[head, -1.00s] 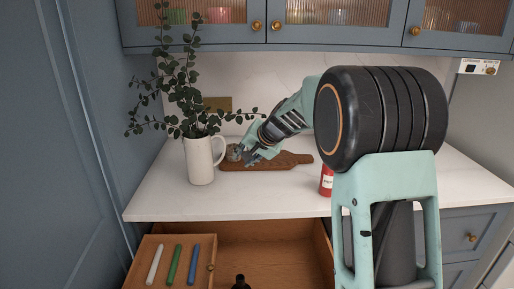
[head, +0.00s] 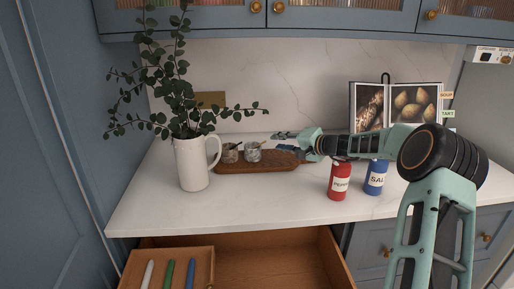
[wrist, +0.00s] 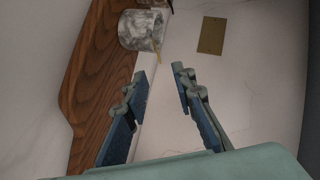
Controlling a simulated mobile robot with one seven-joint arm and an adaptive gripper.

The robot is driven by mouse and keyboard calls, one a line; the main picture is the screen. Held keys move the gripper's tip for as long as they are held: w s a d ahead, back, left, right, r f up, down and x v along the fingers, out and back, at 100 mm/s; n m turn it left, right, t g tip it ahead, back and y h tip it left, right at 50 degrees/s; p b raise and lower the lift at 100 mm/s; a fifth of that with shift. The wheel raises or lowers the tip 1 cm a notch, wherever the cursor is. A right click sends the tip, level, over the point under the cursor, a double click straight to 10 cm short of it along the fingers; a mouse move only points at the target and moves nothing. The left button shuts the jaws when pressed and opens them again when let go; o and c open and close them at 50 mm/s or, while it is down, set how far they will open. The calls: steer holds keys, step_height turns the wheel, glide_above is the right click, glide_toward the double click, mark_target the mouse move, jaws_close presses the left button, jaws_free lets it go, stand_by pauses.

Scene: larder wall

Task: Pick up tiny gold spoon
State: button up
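A thin gold piece that looks like the tiny gold spoon (wrist: 158,53) sticks out past the rim of a grey marbled pot (wrist: 142,30) in the wrist view. In the head view, two small pots stand on the wooden board, a left pot (head: 230,153) and a right pot (head: 253,152); the spoon is too small to make out surely there. My gripper (wrist: 160,73) is open, with nothing between its fingers, and the spoon lies just beyond the fingertips. In the head view my gripper (head: 284,142) is over the board's right part, right of the pots.
The wooden board (head: 275,166) lies on the white counter. A white jug (head: 194,165) with leafy stems stands left. A red pepper tin (head: 340,181), a blue salt tin (head: 376,177) and an open book (head: 396,105) are right. An open drawer (head: 270,260) is below.

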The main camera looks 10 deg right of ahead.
mark_target(269, 160)
steer(key=x, duration=0.2)
steer(key=p+x, duration=0.1)
steer(key=x, duration=0.1)
steer(key=shift+w+a+f, duration=0.1)
steer(key=shift+a, duration=0.45)
steer(key=shift+w+a+f, duration=0.15)
steer(key=shift+w+f, duration=0.05)
steer(key=shift+w, duration=0.1)
jaws_close()
